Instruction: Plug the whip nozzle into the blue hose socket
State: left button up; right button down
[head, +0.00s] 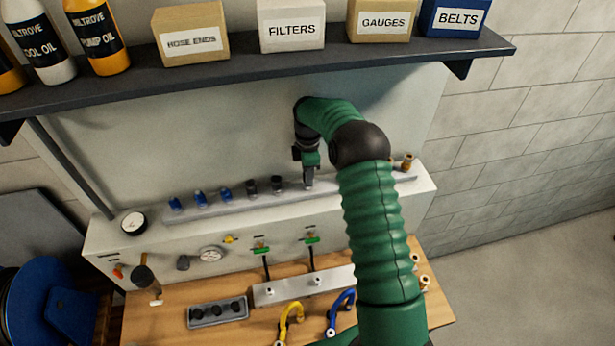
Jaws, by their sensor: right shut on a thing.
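My right gripper (308,182) points down at the grey rail (240,201) on the back ledge. It is shut on a small piece there, taken to be the whip nozzle, which is mostly hidden by the fingers. I cannot tell whether the piece is still seated in the rail. A blue hose (343,308) curves up at the front of the bench, its open end facing down-left. A yellow hose (289,322) stands to its left. My left gripper is not in view.
Blue fittings (200,198) and dark fittings (264,185) stand on the rail left of the gripper; a brass one (407,162) stands right. A shelf (250,68) with boxes and bottles hangs above. A grey tray (218,312) and metal block (300,288) occupy the bench.

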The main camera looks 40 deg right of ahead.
jog(key=shift+s+a+r+p, duration=0.15)
jog(key=shift+r+p, duration=0.2)
jog(key=shift+r, duration=0.35)
jog(key=shift+r+p, duration=0.45)
jog(key=shift+r, duration=0.1)
jog(key=shift+r+p, duration=0.6)
jog(key=shift+r, duration=0.45)
